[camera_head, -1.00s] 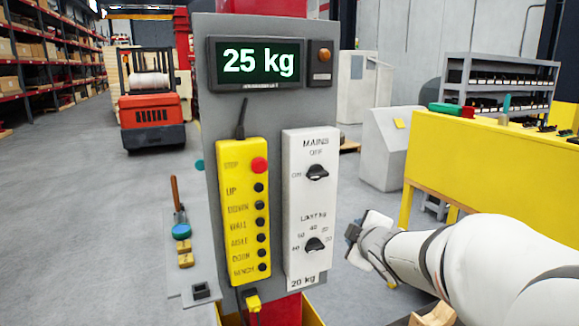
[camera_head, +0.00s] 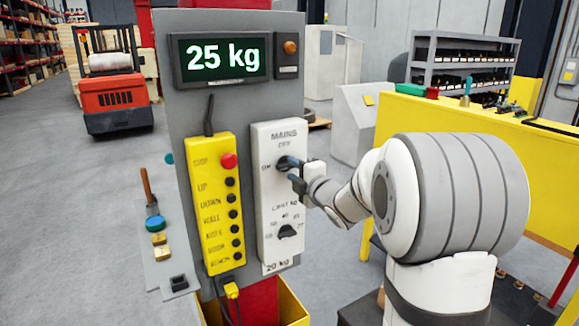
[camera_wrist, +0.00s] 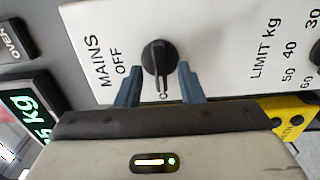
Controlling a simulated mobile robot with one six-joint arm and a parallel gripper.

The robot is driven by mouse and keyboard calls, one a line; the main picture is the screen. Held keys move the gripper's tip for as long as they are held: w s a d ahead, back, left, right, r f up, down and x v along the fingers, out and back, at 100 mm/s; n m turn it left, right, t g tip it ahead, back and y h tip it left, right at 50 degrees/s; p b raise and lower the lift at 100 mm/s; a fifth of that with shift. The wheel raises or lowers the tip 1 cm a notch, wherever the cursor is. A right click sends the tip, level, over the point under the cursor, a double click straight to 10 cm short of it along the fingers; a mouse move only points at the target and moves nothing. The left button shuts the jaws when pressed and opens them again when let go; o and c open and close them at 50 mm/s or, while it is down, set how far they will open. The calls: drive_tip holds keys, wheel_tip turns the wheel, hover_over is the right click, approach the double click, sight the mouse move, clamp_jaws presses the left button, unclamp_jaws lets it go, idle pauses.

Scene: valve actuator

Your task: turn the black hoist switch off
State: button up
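The black hoist switch (camera_head: 284,163) is the upper rotary knob, under MAINS OFF on the white panel (camera_head: 267,215). It also shows in the wrist view (camera_wrist: 159,57), its bar pointing toward the ON side, away from OFF. My gripper (camera_head: 295,177) is at the panel, just right of and below this knob in the head view. In the wrist view my gripper (camera_wrist: 159,69) is open, with one blue-grey finger on each side of the knob. A gap shows on both sides of the bar. Whether the fingertips touch the panel cannot be told.
A second black knob (camera_head: 287,232), marked LIMIT kg, sits lower on the panel. Left of it is a yellow button pendant (camera_head: 216,205) with a red stop button (camera_head: 229,160). A display (camera_head: 220,57) above reads 25 kg. A yellow bench (camera_head: 450,125) stands at the right.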

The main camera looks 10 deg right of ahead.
drive_tip(key=shift+w+a, duration=0.15)
drive_tip(key=shift+w, duration=0.35)
